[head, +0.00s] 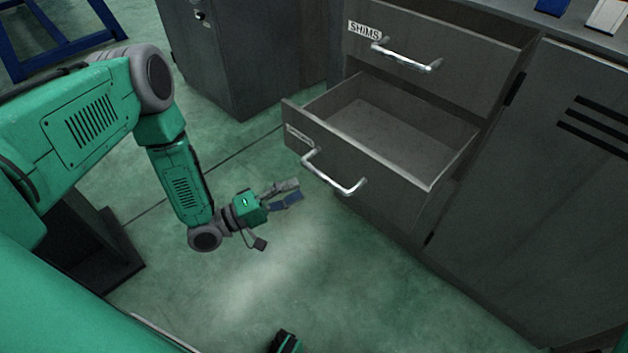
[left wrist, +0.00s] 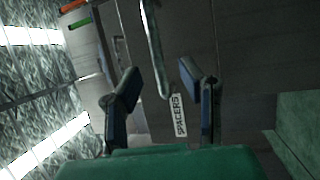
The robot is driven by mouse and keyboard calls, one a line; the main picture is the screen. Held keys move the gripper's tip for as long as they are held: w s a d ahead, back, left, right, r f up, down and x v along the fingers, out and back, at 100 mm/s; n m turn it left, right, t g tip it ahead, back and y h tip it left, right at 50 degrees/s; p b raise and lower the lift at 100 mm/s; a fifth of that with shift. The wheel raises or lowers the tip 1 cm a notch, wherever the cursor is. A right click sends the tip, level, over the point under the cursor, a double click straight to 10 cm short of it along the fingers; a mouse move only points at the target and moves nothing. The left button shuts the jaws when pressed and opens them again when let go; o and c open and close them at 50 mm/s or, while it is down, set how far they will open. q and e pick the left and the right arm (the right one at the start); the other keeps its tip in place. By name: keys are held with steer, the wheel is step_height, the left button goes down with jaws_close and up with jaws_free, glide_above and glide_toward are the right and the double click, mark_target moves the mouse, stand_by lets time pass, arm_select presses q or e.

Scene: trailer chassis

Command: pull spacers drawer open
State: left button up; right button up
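The spacers drawer (head: 385,165) stands pulled out of the cabinet, with its empty inside showing. Its silver bar handle (head: 333,175) is on the front, and its label is too small to read in the head view. In the left wrist view the label (left wrist: 180,116) reads SPACERS, and the handle (left wrist: 154,48) runs down between the two fingers. My left gripper (head: 294,193) is open and empty. It is left of and below the handle in the head view, apart from it.
The SHIMS drawer (head: 435,55) above is shut, with its own handle (head: 407,56). A cabinet door (head: 550,170) is at the right and a grey cabinet (head: 235,55) stands behind. The green floor (head: 270,285) in front is mostly clear. A blue frame (head: 60,40) is at the top left.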

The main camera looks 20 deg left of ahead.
arm_select(q)
steer(key=v, duration=0.4)
steer(key=shift+f, duration=0.1)
stand_by(0.3)
